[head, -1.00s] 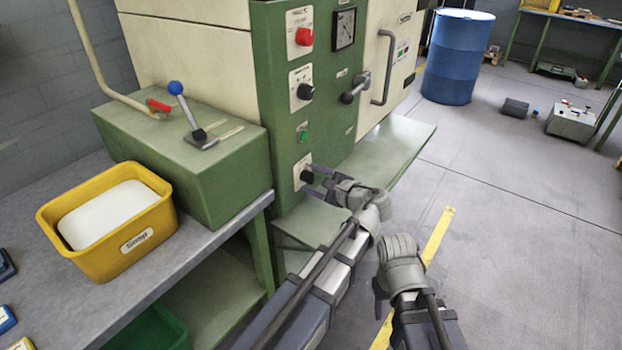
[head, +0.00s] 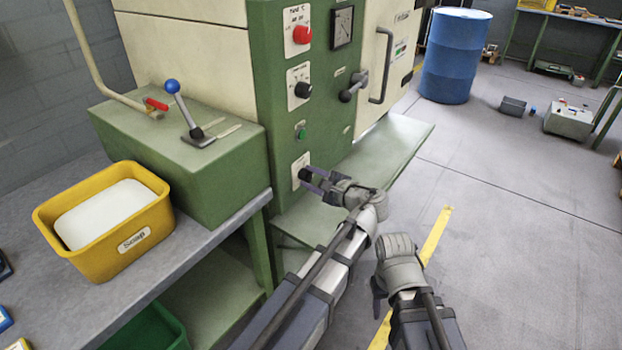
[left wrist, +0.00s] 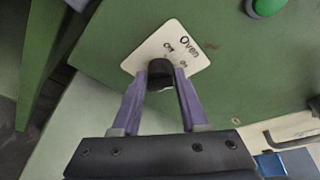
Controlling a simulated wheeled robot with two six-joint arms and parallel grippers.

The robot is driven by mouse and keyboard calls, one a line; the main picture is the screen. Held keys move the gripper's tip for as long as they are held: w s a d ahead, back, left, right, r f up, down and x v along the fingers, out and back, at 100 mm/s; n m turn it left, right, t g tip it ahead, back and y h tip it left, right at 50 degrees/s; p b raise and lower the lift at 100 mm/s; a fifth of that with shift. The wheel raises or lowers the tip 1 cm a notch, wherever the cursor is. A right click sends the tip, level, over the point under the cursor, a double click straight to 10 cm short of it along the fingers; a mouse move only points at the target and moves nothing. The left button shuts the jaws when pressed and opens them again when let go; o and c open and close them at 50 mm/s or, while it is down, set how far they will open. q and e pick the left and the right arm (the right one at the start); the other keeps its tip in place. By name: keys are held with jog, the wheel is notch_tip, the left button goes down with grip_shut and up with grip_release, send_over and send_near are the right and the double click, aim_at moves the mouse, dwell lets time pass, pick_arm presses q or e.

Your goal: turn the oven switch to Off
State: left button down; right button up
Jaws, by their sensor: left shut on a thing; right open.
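The oven switch (left wrist: 160,72) is a black knob on a white plate (left wrist: 194,58) labelled "Oven", low on the green panel. In the left wrist view my left gripper (left wrist: 161,84) has its two purple fingers on either side of the knob, shut on it. In the head view the left gripper (head: 306,178) is in front of the plate (head: 300,166) and mostly hides the knob. The label text beside the knob is small and partly covered, so I cannot tell the knob's setting. My right gripper (head: 378,292) is open and empty over the floor.
Above on the panel are a green button (head: 301,133), a black knob (head: 303,90) and a red knob (head: 302,34). A green shelf (head: 390,150) juts out to the right. A yellow soap bin (head: 105,240) stands on the left bench.

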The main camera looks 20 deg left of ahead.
pick_arm(q)
jog(key=n+b, duration=0.1)
jog(key=n+t+b, duration=0.1)
jog(key=n, duration=0.1)
jog(key=n+t+b, duration=0.1)
jog(key=shift+s+f+n+y+b, duration=0.1)
jog(key=shift+f+n+y+b, duration=0.2)
jog(key=shift+f+n, duration=0.1)
jog(key=n+t+b, duration=0.1)
jog(key=n+b, duration=0.1)
jog(key=n, duration=0.1)
jog(key=shift+y, duration=0.4)
jog(key=shift+n+b, duration=0.7)
jog(key=shift+n, duration=0.2)
jog(key=shift+r+y, duration=0.1)
jog(key=shift+y, duration=0.2)
jog(key=shift+c, duration=2.3)
grip_release()
